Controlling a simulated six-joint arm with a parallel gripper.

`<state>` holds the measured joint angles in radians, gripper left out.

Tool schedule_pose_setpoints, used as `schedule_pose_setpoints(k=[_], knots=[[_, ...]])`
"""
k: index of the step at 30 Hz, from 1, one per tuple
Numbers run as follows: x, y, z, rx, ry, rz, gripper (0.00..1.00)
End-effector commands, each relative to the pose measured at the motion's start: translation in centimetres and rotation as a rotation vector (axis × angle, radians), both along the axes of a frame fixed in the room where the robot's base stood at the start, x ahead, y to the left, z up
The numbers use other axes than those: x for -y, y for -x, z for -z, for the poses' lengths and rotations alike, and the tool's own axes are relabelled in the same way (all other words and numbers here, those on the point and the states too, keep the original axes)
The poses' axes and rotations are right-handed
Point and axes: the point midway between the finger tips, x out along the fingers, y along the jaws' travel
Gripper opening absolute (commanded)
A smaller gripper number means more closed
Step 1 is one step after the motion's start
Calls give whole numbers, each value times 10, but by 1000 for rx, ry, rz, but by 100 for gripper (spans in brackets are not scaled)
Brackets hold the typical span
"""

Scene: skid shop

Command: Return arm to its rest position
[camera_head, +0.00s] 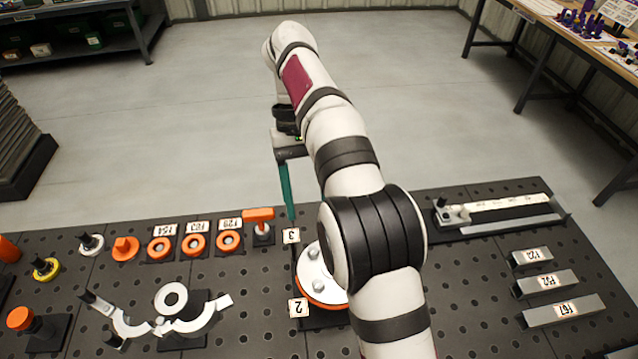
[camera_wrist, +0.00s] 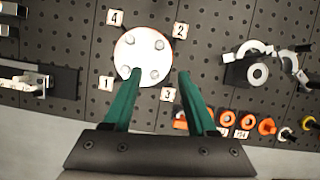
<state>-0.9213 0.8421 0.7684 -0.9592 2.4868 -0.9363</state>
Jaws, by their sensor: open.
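My white arm reaches out from the bottom of the head view over the black perforated table (camera_head: 470,290) and bends beyond its far edge. My gripper (camera_head: 290,214) points down near that edge; only one green finger shows clearly there. In the wrist view my gripper (camera_wrist: 160,76) has its two green fingers spread apart with nothing between them. Past the fingertips is a round white plate (camera_wrist: 142,54) with several bolts; in the head view the plate (camera_head: 312,272), on an orange ring, is partly hidden by my arm.
Number tags, including tag 3 (camera_head: 291,236) and tag 2 (camera_head: 298,308), surround the plate. Orange-ringed parts (camera_head: 195,244) and a curved metal clamp (camera_head: 160,325) are at left. Metal blocks (camera_head: 545,283) and a long rail (camera_head: 500,212) are at right.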

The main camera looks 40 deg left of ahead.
Motion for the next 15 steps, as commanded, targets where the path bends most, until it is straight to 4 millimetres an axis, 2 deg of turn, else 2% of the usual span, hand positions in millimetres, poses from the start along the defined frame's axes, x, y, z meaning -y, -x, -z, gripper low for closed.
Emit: schedule_pose_setpoints(k=[3,5,7,8,11,12,14,15], knots=[[0,0,0,0,0,1,57],[8,-4,-5,5,-1,17,57],[37,-16,-19,18,-6,88,57],[58,-21,-27,29,-11,137,57],[149,-23,-51,75,-40,373,57],[184,-13,-55,97,-57,483,57],[230,11,-52,132,-86,655,57],[255,30,-46,156,-106,772,57]])
